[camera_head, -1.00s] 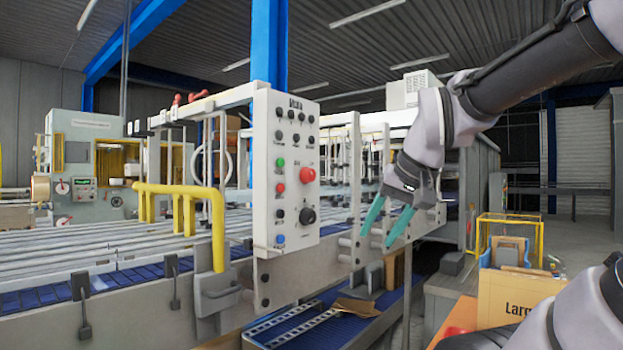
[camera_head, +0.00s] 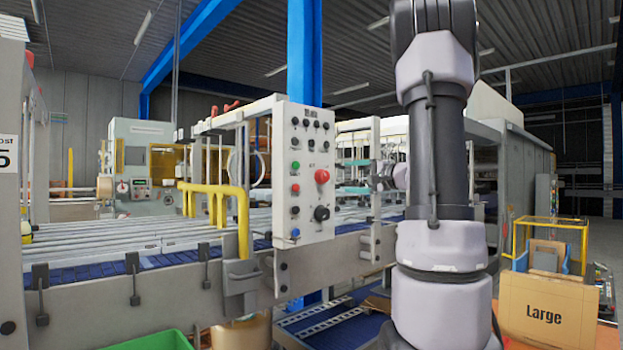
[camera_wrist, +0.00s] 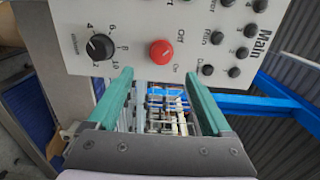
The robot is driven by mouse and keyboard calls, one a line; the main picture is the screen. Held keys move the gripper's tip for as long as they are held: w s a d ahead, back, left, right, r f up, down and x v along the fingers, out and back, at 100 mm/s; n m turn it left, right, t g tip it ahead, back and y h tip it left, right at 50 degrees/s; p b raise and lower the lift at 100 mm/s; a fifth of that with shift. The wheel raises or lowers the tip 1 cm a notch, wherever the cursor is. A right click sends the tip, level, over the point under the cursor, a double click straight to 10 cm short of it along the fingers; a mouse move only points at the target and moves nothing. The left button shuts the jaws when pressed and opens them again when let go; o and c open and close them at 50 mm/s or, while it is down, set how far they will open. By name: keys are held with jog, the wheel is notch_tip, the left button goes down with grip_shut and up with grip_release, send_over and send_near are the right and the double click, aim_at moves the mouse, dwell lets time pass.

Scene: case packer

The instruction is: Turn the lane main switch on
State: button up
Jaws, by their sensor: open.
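A pale control panel (camera_head: 305,165) stands upright in the middle of the head view. It carries a red round knob (camera_head: 322,176), which the wrist view shows (camera_wrist: 162,52) between "Off" and "On" labels, with "Main" printed near the panel's end. My gripper (camera_wrist: 158,74) has two teal fingers, spread open and empty. In the head view the fingers show just right of the panel, at about the red knob's height, partly hidden by my arm. In the wrist view the red knob lies beyond the fingertips, between their lines; contact is not visible.
A black numbered dial (camera_wrist: 99,46) sits beside the red knob, with small black buttons (camera_wrist: 217,38) on its other side. A yellow rail (camera_head: 215,190) and a roller conveyor (camera_head: 150,235) lie left of the panel. A "Large" box (camera_head: 545,305) stands at right.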

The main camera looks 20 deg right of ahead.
aim_at(327, 177)
jog(key=x, duration=1.1)
jog(key=shift+d+r, duration=0.15)
jog(key=shift+d, duration=0.15)
grip_shut()
